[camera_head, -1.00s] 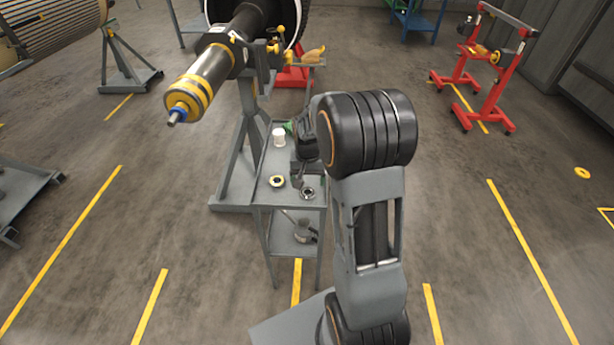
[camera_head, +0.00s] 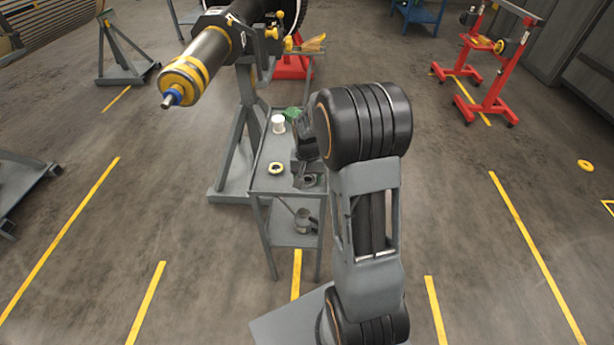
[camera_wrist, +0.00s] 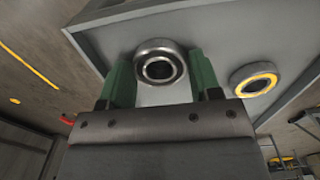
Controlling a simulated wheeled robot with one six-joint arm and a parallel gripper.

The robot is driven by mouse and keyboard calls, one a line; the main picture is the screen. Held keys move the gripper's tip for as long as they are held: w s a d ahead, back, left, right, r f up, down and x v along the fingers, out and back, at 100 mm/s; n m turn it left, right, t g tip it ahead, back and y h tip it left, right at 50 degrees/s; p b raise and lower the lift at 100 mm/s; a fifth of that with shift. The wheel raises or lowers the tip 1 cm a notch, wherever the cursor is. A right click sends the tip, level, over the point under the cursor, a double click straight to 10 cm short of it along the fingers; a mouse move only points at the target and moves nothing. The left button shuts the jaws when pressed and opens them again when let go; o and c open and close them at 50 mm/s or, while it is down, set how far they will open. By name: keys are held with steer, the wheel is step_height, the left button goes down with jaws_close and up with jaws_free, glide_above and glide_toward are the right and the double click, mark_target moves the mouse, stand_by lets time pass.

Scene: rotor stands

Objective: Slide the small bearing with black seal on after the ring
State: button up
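The small bearing, a steel ring with a dark inner band (camera_wrist: 160,65), lies on the grey cart top in the wrist view. In the head view it (camera_head: 310,181) is partly hidden by my gripper (camera_head: 304,172). In the wrist view my gripper (camera_wrist: 162,76) has its green fingers apart, one on each side of the bearing; contact is not clear. The rotor shaft (camera_head: 204,58) points toward the lower left, with yellow bands, a blue ring (camera_head: 174,96) and a thin bare steel tip (camera_head: 167,103).
A white cup (camera_head: 278,124) and a green item (camera_head: 292,113) stand farther back. A metal jug (camera_head: 304,220) is on the lower shelf.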

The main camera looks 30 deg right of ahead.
steer(key=c, duration=0.4)
